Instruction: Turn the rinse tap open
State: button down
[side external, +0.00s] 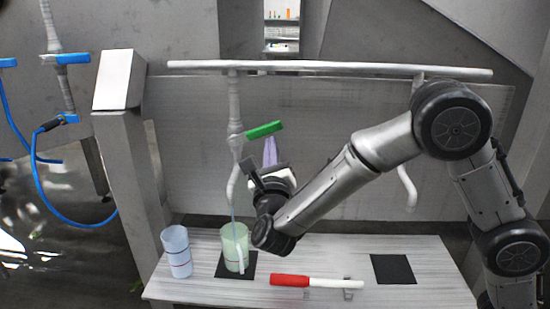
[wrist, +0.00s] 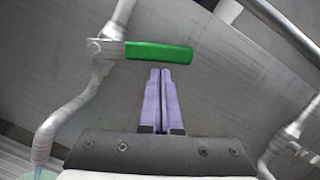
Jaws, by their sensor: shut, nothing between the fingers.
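The rinse tap is a grey pipe (side external: 235,140) with a green lever handle (side external: 264,130) sticking out to the right, roughly level. The handle also shows in the wrist view (wrist: 160,52). The tap's spout (side external: 232,185) bends down over a pale green jug (side external: 235,240), and a thin bluish stream shows between spout and jug. My gripper (side external: 270,140) has purple fingers, shut and empty, pointing up just below the handle. In the wrist view the fingertips (wrist: 160,71) sit just short of the handle's lower edge, with a small gap seen there.
A pale blue cup (side external: 177,252) stands left of the jug on the light bench (side external: 320,255). A red-handled tool (side external: 305,281) lies in front, and a bare black mat (side external: 392,269) lies at right. A second spout (side external: 408,188) hangs behind my arm. Blue hoses (side external: 60,205) hang at far left.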

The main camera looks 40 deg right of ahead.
jog(key=shift+r+n, duration=0.6)
jog(key=shift+n, duration=0.2)
jog(key=shift+w+a+r+n+y, duration=0.1)
jog(key=shift+r+n+y, duration=0.2)
jog(key=shift+r+n, duration=0.25)
jog(key=shift+w+a+r+n+y, duration=0.1)
jog(key=shift+r+n+y, duration=0.2)
jog(key=shift+n, duration=0.35)
jog(key=w+a+r+n+y, duration=0.2)
jog(key=r+n, duration=0.3)
jog(key=n, duration=0.3)
jog(key=shift+w+a, duration=0.8)
jog(key=shift+a, duration=0.05)
jog(key=shift+r, duration=0.15)
